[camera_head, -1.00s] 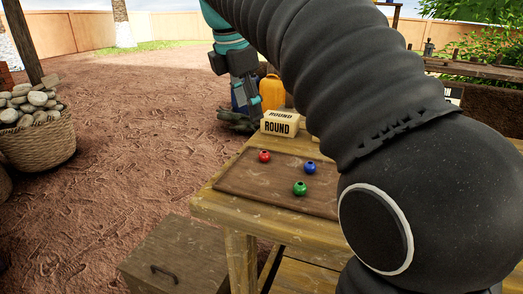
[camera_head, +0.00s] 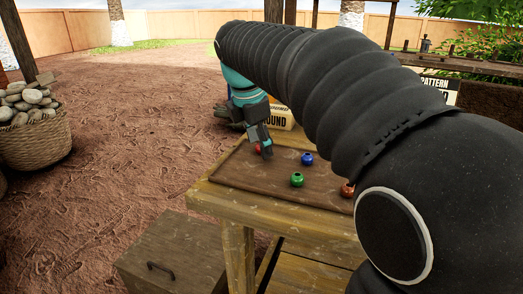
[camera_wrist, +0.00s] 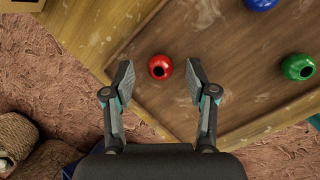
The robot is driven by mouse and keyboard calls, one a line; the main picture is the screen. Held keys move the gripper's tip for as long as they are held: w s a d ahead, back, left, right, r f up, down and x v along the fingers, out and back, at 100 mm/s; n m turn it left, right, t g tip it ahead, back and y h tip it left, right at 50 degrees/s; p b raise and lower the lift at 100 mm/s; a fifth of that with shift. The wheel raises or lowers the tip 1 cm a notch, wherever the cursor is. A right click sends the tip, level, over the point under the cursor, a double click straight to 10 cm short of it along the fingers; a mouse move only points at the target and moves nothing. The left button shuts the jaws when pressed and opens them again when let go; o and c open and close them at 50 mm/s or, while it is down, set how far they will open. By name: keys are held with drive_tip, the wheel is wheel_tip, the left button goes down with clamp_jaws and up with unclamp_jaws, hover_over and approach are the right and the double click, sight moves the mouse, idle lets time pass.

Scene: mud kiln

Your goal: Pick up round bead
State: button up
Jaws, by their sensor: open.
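A round red bead (camera_wrist: 160,67) with a dark hole sits on the brown wooden tray (camera_wrist: 240,105) near its edge. In the wrist view it lies between and slightly beyond the two fingertips of my gripper (camera_wrist: 160,85), which is open and empty. In the head view my gripper (camera_head: 262,148) hangs above the tray's far left corner and partly hides the red bead (camera_head: 258,149). A blue bead (camera_head: 307,159), a green bead (camera_head: 296,179) and an orange-brown bead (camera_head: 347,189) sit apart on the tray.
The tray lies on a wooden table (camera_head: 215,198). A box marked ROUND (camera_head: 279,118) stands behind the tray, partly hidden. A sign reading PATTERN (camera_head: 436,84) shows behind my arm. A basket of stones (camera_head: 35,138) stands at the left. A wooden chest (camera_head: 170,258) is below the table.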

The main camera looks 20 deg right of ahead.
drive_tip(key=shift+f, duration=0.15)
drive_tip(key=c, duration=0.9)
drive_tip(key=r, duration=0.2)
drive_tip(key=r+p, duration=0.1)
drive_tip(key=r, duration=0.1)
drive_tip(key=shift+d+r, duration=0.2)
drive_tip(key=shift+r, duration=0.15)
drive_tip(key=s+d+r, duration=0.4)
drive_tip(key=d+r, duration=0.2)
drive_tip(key=d, duration=0.4)
drive_tip(key=shift+s+r, duration=0.15)
drive_tip(key=shift+s, duration=0.25)
